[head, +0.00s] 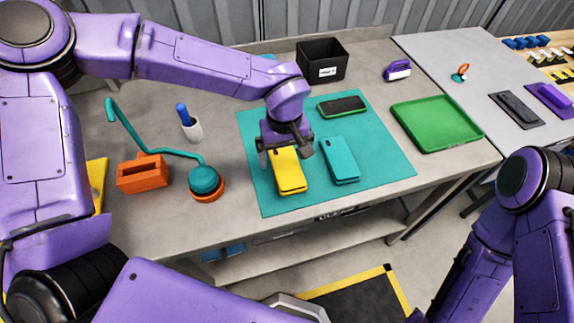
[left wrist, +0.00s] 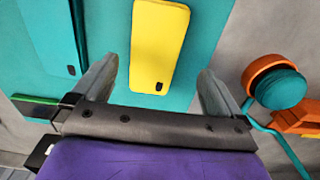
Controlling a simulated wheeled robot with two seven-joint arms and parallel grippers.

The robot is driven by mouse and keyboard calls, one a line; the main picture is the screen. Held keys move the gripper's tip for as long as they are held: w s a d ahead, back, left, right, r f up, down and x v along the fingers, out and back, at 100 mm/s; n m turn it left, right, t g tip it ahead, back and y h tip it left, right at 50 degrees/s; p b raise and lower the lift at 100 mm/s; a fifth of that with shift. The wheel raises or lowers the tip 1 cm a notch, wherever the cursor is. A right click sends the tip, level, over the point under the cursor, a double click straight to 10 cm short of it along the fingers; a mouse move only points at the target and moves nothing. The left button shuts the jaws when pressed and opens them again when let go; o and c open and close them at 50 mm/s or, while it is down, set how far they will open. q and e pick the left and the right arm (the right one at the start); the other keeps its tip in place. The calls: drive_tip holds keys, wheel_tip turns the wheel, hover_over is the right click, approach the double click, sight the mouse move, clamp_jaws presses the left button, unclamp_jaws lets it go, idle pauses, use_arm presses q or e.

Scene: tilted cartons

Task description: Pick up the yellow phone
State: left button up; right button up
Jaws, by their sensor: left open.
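The yellow phone (head: 289,173) lies flat, back up, on the teal mat (head: 258,194) on the bench. My left gripper (head: 284,150) is above the phone's far end. In the left wrist view, the yellow phone (left wrist: 158,45) shows between the two spread fingers of my left gripper (left wrist: 157,85), with a gap on each side. The gripper is open and empty. A teal phone (head: 340,160) lies just right of the yellow one, and a dark-screened green phone (head: 342,106) lies behind it. My right arm is at the lower right; its gripper is out of view.
A green tray (head: 436,122) stands right of the mat and a black bin (head: 321,62) behind it. A teal lamp (head: 204,181) and an orange block (head: 143,174) stand to the left. Bare bench lies in front of the mat.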

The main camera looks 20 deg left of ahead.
sight(287, 166)
use_arm(q)
drive_tip(key=f, duration=0.2)
drive_tip(key=w+f, duration=0.1)
drive_tip(key=f, duration=0.1)
drive_tip(key=w+f+p, duration=0.1)
drive_tip(key=shift+f, duration=0.4)
drive_tip(key=shift+s+r, duration=0.1)
drive_tip(key=shift+s, duration=0.25)
drive_tip(key=shift+s+r, duration=0.1)
drive_tip(key=c, duration=1.2)
drive_tip(key=shift+o, duration=0.2)
